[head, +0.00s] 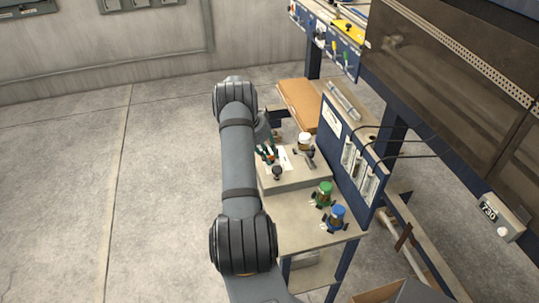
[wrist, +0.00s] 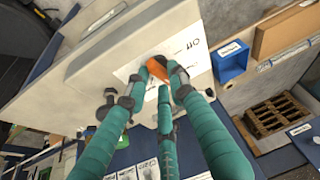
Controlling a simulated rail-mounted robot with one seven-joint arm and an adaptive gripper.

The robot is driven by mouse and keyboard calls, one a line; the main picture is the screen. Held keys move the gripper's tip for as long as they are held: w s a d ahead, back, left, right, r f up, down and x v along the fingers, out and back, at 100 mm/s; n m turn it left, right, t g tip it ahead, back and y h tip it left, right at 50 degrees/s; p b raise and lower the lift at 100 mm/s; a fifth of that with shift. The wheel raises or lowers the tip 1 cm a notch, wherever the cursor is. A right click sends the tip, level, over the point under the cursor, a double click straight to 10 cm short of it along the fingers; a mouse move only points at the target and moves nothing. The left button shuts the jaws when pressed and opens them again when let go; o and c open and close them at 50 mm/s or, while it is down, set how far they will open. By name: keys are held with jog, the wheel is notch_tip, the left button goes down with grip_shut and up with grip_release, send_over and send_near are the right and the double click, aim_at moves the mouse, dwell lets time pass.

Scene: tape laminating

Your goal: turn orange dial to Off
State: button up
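The orange dial (wrist: 158,69) sits on a white label on the light grey machine top (wrist: 110,50) in the wrist view. Printed lettering that reads Off (wrist: 193,45) appears upside down just up and right of the dial. My gripper (wrist: 161,76) has teal fingers that come in close on both sides of the dial, and a third finger is below it. The fingers look shut around the dial and hide part of it; its pointing direction is unclear. In the head view my gripper (head: 268,153) is over the label, and the dial is hidden there.
A black knob (head: 277,172) and a white-topped knob (head: 304,138) stand close by on the same top. A green-topped item (head: 323,192) and a blue-topped item (head: 337,215) stand on the lower shelf. A blue panel (head: 345,150) rises on the right. The left floor is clear.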

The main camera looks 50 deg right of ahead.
grip_shut()
